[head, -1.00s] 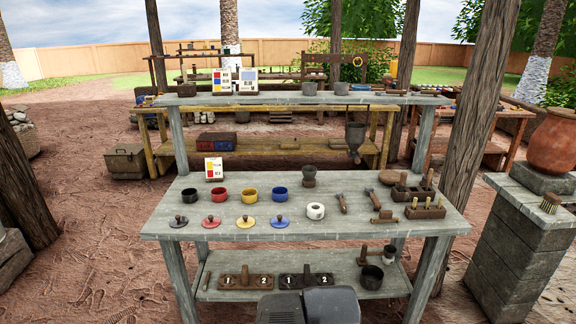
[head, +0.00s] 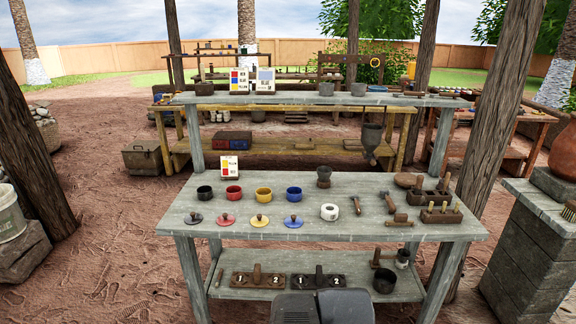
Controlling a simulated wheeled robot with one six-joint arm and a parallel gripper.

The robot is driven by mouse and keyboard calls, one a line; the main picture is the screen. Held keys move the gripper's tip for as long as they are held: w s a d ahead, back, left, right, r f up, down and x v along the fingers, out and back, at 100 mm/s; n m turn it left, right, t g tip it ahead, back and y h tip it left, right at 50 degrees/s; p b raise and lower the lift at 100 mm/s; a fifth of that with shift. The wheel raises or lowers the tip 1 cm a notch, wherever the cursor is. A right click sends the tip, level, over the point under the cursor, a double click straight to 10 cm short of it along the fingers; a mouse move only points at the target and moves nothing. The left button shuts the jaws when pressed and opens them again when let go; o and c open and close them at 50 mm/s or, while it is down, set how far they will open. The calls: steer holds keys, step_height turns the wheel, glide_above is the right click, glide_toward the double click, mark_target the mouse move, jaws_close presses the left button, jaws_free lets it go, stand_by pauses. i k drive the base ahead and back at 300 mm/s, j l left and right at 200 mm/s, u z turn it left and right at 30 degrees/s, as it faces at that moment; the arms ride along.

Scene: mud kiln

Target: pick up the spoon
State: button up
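I cannot make out a spoon for certain. A small thin stick-like item (head: 218,278) lies at the left end of the lower shelf (head: 235,293) of the near table. It is too small to tell whether it is a spoon. My gripper does not show; only a grey part of my own body shows at the bottom middle, in front of the lower shelf.
The near table (head: 330,236) holds coloured pots, lids, a white ring-shaped item (head: 329,212), hammers and a brush block (head: 441,215). A brick pillar (head: 528,258) stands close on the right, wooden posts on both sides. Bare ground lies open at left.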

mark_target(355, 197)
steer(key=i+l, duration=0.2)
steer(key=i, duration=0.35)
steer(key=i+l, duration=0.15)
steer(key=i, duration=0.35)
steer(key=i+l, duration=0.2)
steer(key=i, duration=0.35)
steer(key=z, duration=0.05)
